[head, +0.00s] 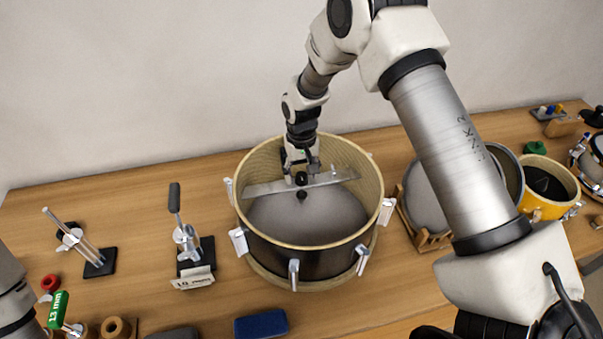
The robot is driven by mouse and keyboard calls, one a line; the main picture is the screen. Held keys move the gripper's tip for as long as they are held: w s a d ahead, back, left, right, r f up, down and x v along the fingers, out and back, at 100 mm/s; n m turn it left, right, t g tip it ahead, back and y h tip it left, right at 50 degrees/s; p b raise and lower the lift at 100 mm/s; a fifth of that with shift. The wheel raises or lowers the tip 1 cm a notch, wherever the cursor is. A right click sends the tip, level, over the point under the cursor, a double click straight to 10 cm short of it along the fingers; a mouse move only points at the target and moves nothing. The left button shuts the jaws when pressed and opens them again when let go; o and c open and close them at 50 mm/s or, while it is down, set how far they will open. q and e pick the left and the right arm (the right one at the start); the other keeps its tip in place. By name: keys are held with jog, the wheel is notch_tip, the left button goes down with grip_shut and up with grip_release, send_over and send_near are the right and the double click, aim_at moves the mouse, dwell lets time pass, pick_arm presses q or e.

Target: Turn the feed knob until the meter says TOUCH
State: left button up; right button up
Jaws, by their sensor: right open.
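A round drum shell (310,240) with a pale wooden rim and a dark outside stands in the middle of the table. A flat metal bar (262,188) lies across its inside, above a grey disc (315,217). A small dark knob (301,179) sits near the middle of the bar. My right gripper (301,168) points down into the drum, open, right above or around the knob; I cannot tell whether it touches. No meter reading TOUCH can be made out. My left gripper is out of view.
A clamp-like stand (187,240) with a "10 mm" card stands left of the drum. A rod stand (83,245) is farther left. A yellow drum (545,205) stands right.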

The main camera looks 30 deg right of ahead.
aim_at(302, 175)
notch_tip(302, 175, up, 11)
jog(key=shift+r, duration=0.2)
jog(key=shift+w, duration=0.1)
